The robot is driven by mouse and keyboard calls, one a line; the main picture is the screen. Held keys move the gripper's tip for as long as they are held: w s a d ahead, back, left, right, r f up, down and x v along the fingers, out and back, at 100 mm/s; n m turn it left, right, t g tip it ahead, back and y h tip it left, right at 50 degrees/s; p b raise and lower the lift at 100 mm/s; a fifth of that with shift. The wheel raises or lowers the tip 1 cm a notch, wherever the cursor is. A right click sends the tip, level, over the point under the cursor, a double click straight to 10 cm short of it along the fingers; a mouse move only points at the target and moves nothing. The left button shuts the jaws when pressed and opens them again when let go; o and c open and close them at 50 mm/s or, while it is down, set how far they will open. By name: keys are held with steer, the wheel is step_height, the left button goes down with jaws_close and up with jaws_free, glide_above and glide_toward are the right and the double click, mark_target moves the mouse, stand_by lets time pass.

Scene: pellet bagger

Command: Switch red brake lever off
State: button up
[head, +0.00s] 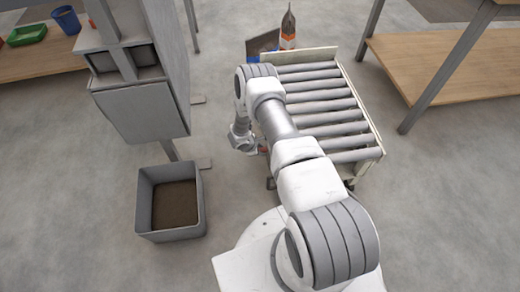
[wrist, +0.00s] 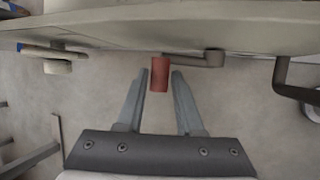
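The red brake lever shows in the wrist view as a short red grip (wrist: 159,75) on a grey crank arm (wrist: 195,59), below the edge of a pale frame. My gripper (wrist: 160,74) is open, with one finger on each side of the red grip near the fingertips. I cannot tell whether either finger touches it. In the head view my gripper (head: 243,142) is small and partly hidden by my own wrist, at the left side of the roller cart (head: 379,152). A small reddish patch (head: 263,150) shows beside it there.
A grey bin (head: 145,213) with brown contents stands on the floor left of my arm. The grey bagger machine (head: 145,112) rises behind it. A wooden table (head: 425,65) is at the right. Open floor lies between the bin and cart.

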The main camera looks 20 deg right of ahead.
jaws_close()
stand_by(1.1)
